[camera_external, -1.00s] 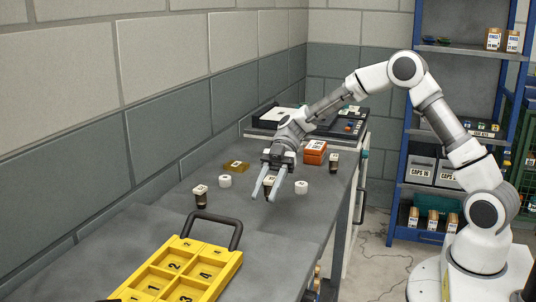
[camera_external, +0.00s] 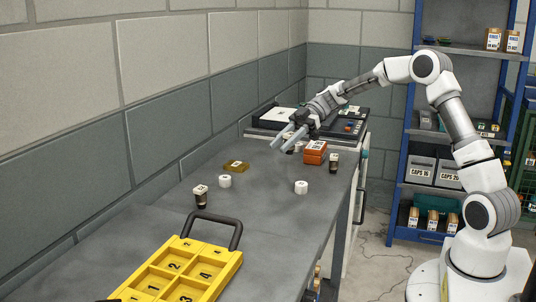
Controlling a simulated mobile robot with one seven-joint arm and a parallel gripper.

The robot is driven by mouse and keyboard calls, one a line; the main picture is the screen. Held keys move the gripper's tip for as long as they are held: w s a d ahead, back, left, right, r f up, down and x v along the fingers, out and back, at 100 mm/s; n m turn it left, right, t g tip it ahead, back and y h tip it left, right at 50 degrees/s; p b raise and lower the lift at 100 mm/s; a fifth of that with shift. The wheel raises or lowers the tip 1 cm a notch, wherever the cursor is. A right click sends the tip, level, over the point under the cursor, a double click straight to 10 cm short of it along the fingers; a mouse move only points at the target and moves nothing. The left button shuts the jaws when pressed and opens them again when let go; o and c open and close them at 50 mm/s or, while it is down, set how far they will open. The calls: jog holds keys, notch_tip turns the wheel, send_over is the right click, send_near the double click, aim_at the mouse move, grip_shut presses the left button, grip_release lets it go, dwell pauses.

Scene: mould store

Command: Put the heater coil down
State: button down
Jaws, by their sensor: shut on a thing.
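My gripper (camera_external: 281,146) is shut and raised over the far part of the grey bench (camera_external: 262,215), its fingers pointing down and to the left. The thing in its jaws, which I take to be the heater coil, is small and mostly hidden by the fingers. A small pale shape shows just right of the fingers; I cannot tell whether it is held or stands behind. A dark cylinder with a pale top (camera_external: 200,196) stands at the left of the bench, and a similar one (camera_external: 334,162) stands near the right edge.
Two white cylinders, one left (camera_external: 225,181) and one right (camera_external: 301,187), stand mid-bench, with a brass-coloured block (camera_external: 236,167) behind the left one. Orange boxes (camera_external: 315,153) stand below my wrist. A yellow numbered tray (camera_external: 185,268) is in front. A black machine (camera_external: 345,128) is behind.

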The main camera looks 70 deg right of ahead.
jog(key=b, duration=0.2)
send_over(250, 202)
notch_tip(250, 202, down, 6)
jog(key=shift+s+d+f, duration=0.1)
jog(key=shift+f, duration=2.1)
jog(key=shift+f+b, duration=0.2)
jog(key=shift+b, duration=0.2)
jog(key=c, duration=0.6)
grip_release()
jog(key=shift+o, duration=0.2)
jog(key=shift+r, duration=0.15)
jog(key=shift+r+p, duration=0.2)
jog(key=shift+p, duration=0.25)
jog(key=p+v, duration=0.1)
jog(key=v, duration=1)
jog(key=shift+s+d, duration=0.15)
jog(key=shift+d, duration=0.25)
